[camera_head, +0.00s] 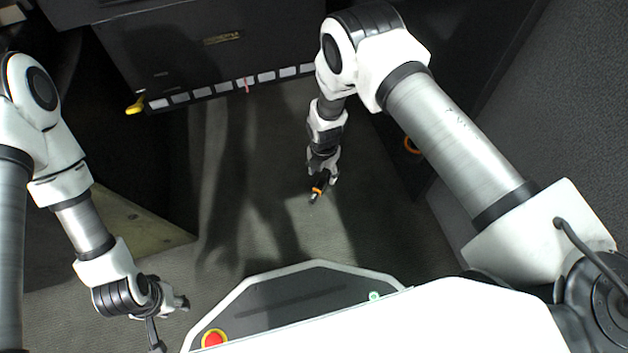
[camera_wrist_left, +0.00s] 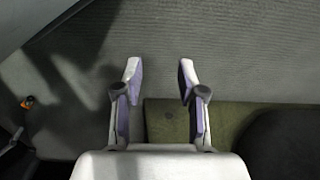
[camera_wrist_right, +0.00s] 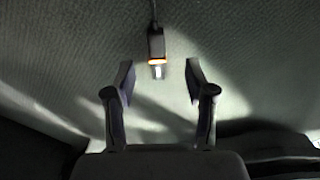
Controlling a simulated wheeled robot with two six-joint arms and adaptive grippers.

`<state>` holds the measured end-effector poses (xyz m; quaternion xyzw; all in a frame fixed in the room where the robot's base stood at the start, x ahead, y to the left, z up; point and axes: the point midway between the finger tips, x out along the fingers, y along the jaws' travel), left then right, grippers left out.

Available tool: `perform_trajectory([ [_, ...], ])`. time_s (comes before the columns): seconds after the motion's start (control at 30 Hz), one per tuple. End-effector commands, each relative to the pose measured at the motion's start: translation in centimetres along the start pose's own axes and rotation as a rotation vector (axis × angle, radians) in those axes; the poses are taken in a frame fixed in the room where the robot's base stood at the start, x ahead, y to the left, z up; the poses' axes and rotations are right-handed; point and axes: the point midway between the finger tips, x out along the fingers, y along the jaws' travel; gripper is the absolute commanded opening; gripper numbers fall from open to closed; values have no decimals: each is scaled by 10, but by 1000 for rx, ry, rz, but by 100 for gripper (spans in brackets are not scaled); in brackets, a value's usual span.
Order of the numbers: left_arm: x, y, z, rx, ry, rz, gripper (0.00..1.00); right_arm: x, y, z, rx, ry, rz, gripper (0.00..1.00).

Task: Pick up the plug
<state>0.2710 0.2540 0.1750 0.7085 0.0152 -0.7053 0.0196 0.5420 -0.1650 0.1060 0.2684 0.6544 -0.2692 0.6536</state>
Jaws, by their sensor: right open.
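The plug (camera_head: 317,191) is dark with an orange band and a pale metal tip. In the right wrist view the plug (camera_wrist_right: 156,46) lies ahead, its tip pointing back at me, between the lines of my two fingers. A thin dark cable runs up from it. My right gripper (camera_head: 323,178) is open at the plug in the head view, with nothing visibly clamped; it shows in the right wrist view too (camera_wrist_right: 160,75). My left gripper (camera_head: 172,322) is open and empty, low at the left; its fingers also show in the left wrist view (camera_wrist_left: 159,72).
A dark cabinet (camera_head: 215,50) with a row of pale labels stands at the back, a yellow piece (camera_head: 136,105) at its left corner. An orange ring (camera_head: 411,146) is right of my right gripper. The grey floor (camera_head: 265,215) around the plug looks clear.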

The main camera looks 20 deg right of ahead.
Motion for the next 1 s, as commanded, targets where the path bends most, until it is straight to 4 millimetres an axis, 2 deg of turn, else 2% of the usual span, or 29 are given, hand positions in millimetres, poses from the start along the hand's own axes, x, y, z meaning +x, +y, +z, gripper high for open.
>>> perform_trajectory([
  [0.1,16,0,0,-2,1,0,40,21,2,0,-29,2,-1,55],
  [0.27,30,-1,-2,-2,6,-1,40,36,3,-1,-27,1,-1,55],
  [0.5,75,-1,-15,14,42,-5,40,77,6,-5,-24,1,0,55],
  [0.77,73,-1,-17,18,49,-6,40,75,6,-5,-24,1,0,55],
  [0.93,73,-1,-17,18,48,-6,40,76,6,-5,-23,1,0,0],
  [1.0,73,-1,-17,18,48,-6,40,76,6,-5,-23,1,0,0],
])
